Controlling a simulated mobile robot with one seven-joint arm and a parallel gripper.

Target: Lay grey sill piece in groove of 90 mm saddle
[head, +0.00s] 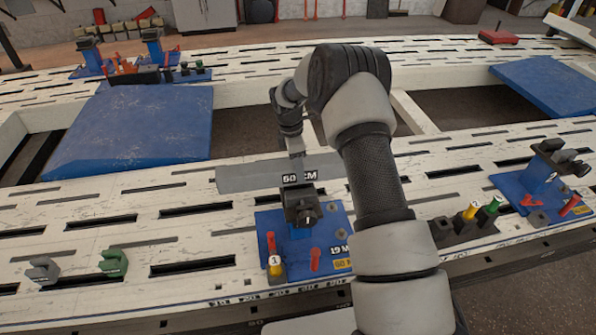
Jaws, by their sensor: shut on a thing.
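The grey sill piece (245,177) is a long flat grey bar with a label that seems to read "60 CM". My gripper (297,160) is shut on it near its middle, and the fingertips are small and partly hidden. The bar lies across the picture just behind a black-topped saddle (303,208) on a blue base plate. I cannot tell if the bar touches the bench or hangs above it. Its right end is hidden behind my arm. A second black-topped saddle (552,165) stands on a blue plate at the right. The saddles' size markings are too small to read surely.
Red pegs and a yellow knob (275,265) stand on the near plate. Grey and green clips (113,262) sit at front left. A black block with yellow and green plugs (470,218) stands right of my arm. Blue pads (140,125) lie behind.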

